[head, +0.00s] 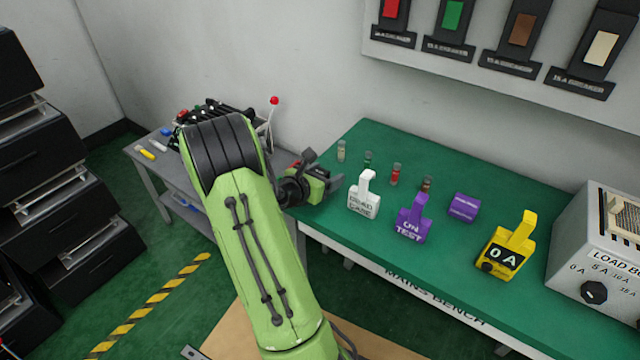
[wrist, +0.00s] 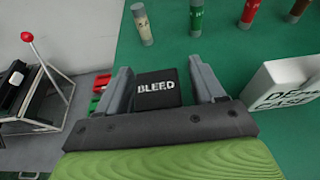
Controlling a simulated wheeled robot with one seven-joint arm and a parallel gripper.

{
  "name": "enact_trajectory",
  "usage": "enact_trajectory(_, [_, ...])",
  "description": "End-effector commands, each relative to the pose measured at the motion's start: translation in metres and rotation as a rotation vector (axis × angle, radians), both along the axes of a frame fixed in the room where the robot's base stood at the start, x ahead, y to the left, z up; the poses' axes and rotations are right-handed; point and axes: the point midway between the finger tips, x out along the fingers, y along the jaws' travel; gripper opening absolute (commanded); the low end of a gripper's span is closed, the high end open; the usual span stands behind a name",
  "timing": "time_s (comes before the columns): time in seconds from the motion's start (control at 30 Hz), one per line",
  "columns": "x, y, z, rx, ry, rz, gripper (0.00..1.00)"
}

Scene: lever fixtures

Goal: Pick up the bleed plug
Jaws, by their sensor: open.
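The bleed plug (wrist: 157,90) is a black block with white "BLEED" lettering. In the wrist view it lies between the two grey fingers of my gripper (wrist: 160,72), at the left edge of the green bench. My gripper is open, with a finger on each side of the plug; a narrow gap shows on the right, and contact on the left is hard to tell. In the head view my gripper (head: 325,178) is at the bench's left end, and I cannot clearly pick out the plug there.
A purple "ON TEST" block (head: 411,222) and yellow "0 A" block (head: 505,250) stand further right. Small cylinders (head: 395,174) stand behind. A grey side table (head: 175,165) is left.

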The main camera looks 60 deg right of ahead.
Motion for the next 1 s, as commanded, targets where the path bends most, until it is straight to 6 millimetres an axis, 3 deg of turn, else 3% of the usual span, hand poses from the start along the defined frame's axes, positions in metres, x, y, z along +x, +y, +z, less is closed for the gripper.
enact_trajectory(0.1, [0.0,0.0,0.001,0.0,0.0,0.001,0.68])
enact_trajectory(0.47, [0.0,0.001,0.001,0.0,-0.001,0.001,0.13])
enact_trajectory(0.73, [0.001,0.001,0.007,-0.002,-0.002,0.0,0.11])
enact_trajectory(1.0, [0.001,0.001,0.075,-0.005,-0.006,0.0,0.11])
